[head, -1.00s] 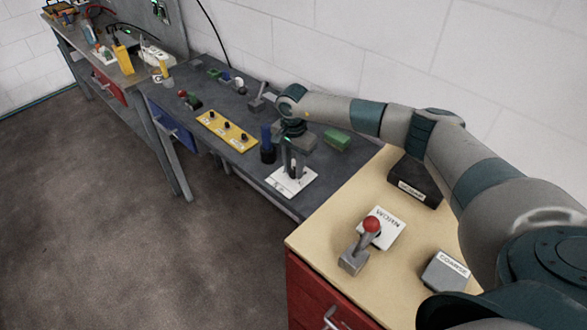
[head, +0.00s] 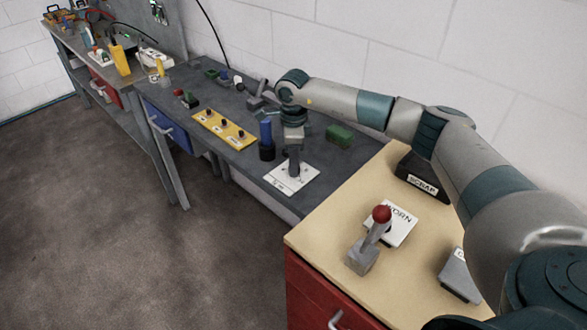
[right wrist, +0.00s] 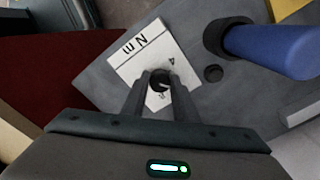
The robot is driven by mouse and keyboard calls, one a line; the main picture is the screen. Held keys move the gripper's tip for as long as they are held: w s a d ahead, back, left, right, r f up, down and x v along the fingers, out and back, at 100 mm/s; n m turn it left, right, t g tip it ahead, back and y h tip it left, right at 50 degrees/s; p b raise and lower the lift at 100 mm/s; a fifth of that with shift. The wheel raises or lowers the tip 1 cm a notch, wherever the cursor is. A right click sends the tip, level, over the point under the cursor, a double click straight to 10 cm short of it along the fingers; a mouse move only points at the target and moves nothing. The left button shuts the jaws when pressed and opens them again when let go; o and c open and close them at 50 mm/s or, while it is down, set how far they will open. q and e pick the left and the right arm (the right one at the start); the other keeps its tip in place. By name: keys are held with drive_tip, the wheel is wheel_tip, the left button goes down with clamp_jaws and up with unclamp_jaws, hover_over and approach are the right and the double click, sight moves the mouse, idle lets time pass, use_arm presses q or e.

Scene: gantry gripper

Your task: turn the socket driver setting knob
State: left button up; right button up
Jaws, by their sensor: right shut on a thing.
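The setting knob (right wrist: 159,84) is small and dark. It stands on a white plate (right wrist: 148,52) marked "N m", which also shows in the head view (head: 308,177) on the near end of the grey bench. My right gripper (head: 294,172) points down over the plate and is shut on the knob. In the right wrist view the two fingers (right wrist: 160,82) sit on either side of the knob. In the head view the fingers hide the knob. My left gripper is not in view.
A blue-handled tool (head: 266,132) stands in a dark holder close behind the plate. A yellow strip with black knobs (head: 223,129) lies further left, and a green block (head: 339,136) lies to the right. A red-balled lever (head: 381,216) stands on the wooden top in front.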

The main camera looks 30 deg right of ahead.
drive_tip(key=m+b, duration=0.3)
drive_tip(key=m, duration=0.2)
drive_tip(key=shift+w+m, duration=0.15)
drive_tip(key=shift+m, duration=0.15)
drive_tip(key=m+b, duration=0.2)
drive_tip(key=m, duration=0.3)
drive_tip(key=shift+d, duration=0.1)
use_arm(q)
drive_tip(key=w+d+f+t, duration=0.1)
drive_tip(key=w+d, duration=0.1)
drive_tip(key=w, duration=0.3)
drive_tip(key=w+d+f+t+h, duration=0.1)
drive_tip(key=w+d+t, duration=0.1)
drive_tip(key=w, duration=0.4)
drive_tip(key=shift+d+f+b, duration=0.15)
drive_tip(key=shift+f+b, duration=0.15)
drive_tip(key=shift+b, duration=0.1)
use_arm(e)
drive_tip(key=shift+r+m, duration=0.15)
drive_tip(key=shift+m, duration=1.05)
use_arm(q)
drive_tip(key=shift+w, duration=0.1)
use_arm(e)
drive_tip(key=o, duration=0.9)
drive_tip(key=shift+o, duration=0.8)
